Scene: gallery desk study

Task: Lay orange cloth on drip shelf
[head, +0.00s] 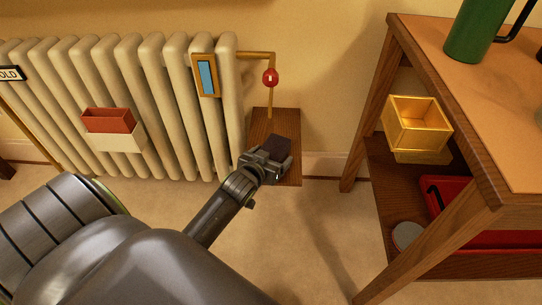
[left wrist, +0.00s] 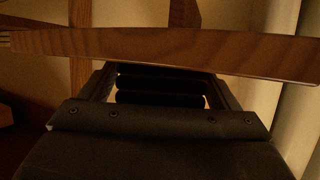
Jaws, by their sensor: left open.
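The drip shelf, a small dark wooden board (head: 285,122), sits beside the right end of the radiator, below a brass pipe. My left gripper (head: 272,152) is open over the shelf's near part in the head view. Something dark shows at its jaws there; I cannot tell what it is. In the left wrist view a long wooden edge (left wrist: 170,48) crosses just beyond the open jaws (left wrist: 160,85), with dark bars between them. I cannot make out an orange cloth in either view. My right gripper is not in view.
The cream radiator (head: 150,75) carries a red-and-cream holder (head: 115,137) and a blue-faced gauge (head: 207,77). A red knob (head: 270,77) hangs on the pipe. At right a wooden desk (head: 400,45) holds a green vessel (head: 473,35), a gold box (head: 415,135) and a red tray (head: 432,190).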

